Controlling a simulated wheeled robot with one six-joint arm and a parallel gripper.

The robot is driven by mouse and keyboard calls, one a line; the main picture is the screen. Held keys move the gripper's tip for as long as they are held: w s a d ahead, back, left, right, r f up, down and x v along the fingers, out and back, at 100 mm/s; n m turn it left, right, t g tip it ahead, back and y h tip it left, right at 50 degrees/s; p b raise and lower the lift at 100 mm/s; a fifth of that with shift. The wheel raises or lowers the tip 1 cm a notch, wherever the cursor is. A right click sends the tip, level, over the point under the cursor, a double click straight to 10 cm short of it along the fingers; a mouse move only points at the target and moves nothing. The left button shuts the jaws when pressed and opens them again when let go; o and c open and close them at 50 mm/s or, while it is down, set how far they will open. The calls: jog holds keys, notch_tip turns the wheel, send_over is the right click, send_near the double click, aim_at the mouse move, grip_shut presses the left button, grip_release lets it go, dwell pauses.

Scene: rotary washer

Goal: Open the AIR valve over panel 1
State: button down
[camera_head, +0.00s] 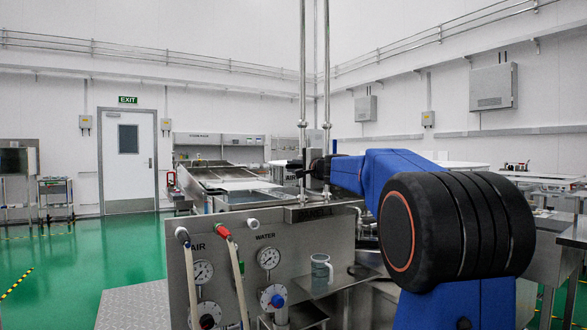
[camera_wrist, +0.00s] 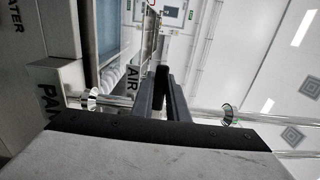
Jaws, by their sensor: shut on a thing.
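My gripper (camera_head: 302,168) is at the vertical pipes behind the front steel panel, at the end of my blue arm. In the wrist view its dark fingers (camera_wrist: 160,92) are close together, with a narrow dark piece between them. I take this piece to be the AIR valve handle (camera_wrist: 160,80); the fingers hide most of it. An AIR label (camera_wrist: 133,85) is beside the fingers, and a panel label beginning PAN (camera_wrist: 48,105) is at the left. In the head view the gripper and arm cover most of the valve, so its handle angle cannot be told.
A steel front panel (camera_head: 236,262) carries gauges, hoses and AIR and WATER labels. A clear mug (camera_head: 321,268) is at its right side. The green floor (camera_head: 100,255) is open at the left.

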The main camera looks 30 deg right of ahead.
notch_tip(320, 180, up, 2)
jog(key=m, duration=0.3)
jog(key=shift+d, duration=0.15)
jog(key=r+m, duration=0.1)
jog(key=m, duration=0.1)
jog(key=d+r+m, duration=0.1)
jog(key=m, duration=0.1)
jog(key=shift+d+r+m, duration=0.15)
jog(key=shift+r+m, duration=0.05)
jog(key=shift+m, duration=0.2)
jog(key=d+r+m, duration=0.1)
jog(key=m, duration=0.1)
jog(key=shift+m, duration=0.3)
jog(key=shift+d+r+m, duration=0.25)
jog(key=shift+d+m, duration=0.2)
jog(key=shift+m, duration=0.3)
jog(key=shift+d+r+m, duration=0.25)
jog(key=shift+d+m, duration=0.15)
jog(key=shift+m, duration=0.35)
jog(key=c, duration=1.7)
grip_release()
jog(key=shift+w, duration=0.1)
